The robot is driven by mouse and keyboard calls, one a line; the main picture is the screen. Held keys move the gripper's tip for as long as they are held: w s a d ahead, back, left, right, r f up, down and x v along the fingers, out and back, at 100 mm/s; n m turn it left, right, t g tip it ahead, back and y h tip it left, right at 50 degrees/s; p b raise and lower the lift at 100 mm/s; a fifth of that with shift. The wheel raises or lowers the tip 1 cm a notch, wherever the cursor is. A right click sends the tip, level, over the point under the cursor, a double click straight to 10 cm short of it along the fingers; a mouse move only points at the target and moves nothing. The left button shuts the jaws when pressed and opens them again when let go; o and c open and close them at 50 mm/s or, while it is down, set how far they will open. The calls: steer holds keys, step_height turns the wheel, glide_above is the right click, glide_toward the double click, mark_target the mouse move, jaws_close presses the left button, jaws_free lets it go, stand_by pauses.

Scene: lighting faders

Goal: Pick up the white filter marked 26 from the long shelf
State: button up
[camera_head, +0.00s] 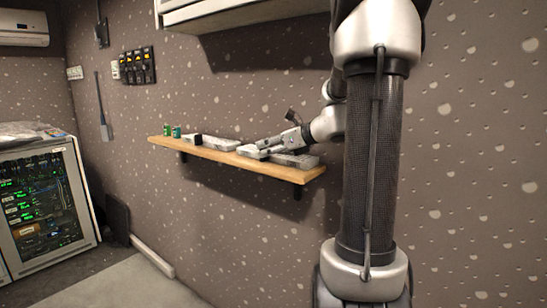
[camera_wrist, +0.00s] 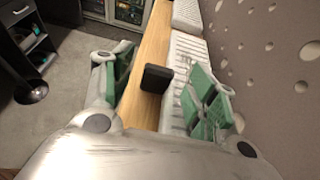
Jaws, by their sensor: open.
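Several white filters lie on the long wooden shelf (camera_head: 235,160); no number is legible on any. In the head view one white filter (camera_head: 221,144) is left of my gripper (camera_head: 263,146), and another (camera_head: 296,160) is under and right of it. My gripper is low over the shelf. In the wrist view it (camera_wrist: 163,78) is open, its green-padded fingers spread. A ribbed white filter (camera_wrist: 184,58) lies along the wall side, partly hidden by the right finger. I cannot tell whether they touch. A black block (camera_wrist: 156,78) shows between the fingers, over the wood.
Green cans (camera_head: 171,132) stand at the shelf's left end. The dark speckled wall runs behind the shelf. A white cabinet (camera_head: 235,12) hangs above. An equipment rack (camera_head: 45,205) stands at the far left. The floor in front of the shelf is clear.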

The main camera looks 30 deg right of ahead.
steer(key=shift+w+a+f, duration=0.15)
steer(key=shift+w+f, duration=0.1)
steer(key=shift+w, duration=0.25)
steer(key=c, duration=1.2)
steer(key=shift+c, duration=0.2)
steer(key=shift+r, duration=0.15)
